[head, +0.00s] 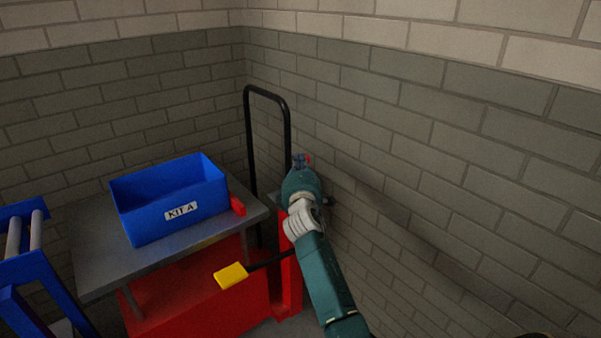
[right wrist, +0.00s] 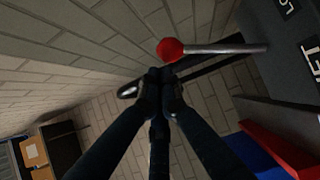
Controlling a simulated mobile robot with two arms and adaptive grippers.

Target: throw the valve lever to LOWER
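The valve lever shows in the right wrist view as a pale metal rod (right wrist: 225,48) ending in a red ball knob (right wrist: 170,49). The rod runs right toward a dark panel (right wrist: 295,40) with white lettering, only partly readable. My right gripper (right wrist: 162,80) has its fingertips drawn together, with nothing seen between them. The tips lie just below the knob in that view; whether they touch it I cannot tell. My left gripper is out of view.
A blue bin labelled KIT A (head: 170,197) stands on a grey-topped red bench (head: 100,262). A yellow pad (head: 230,276) on a black rod sticks out in front. A black tube frame (head: 287,125) rises behind. A brick wall (head: 450,170) runs close along my right arm.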

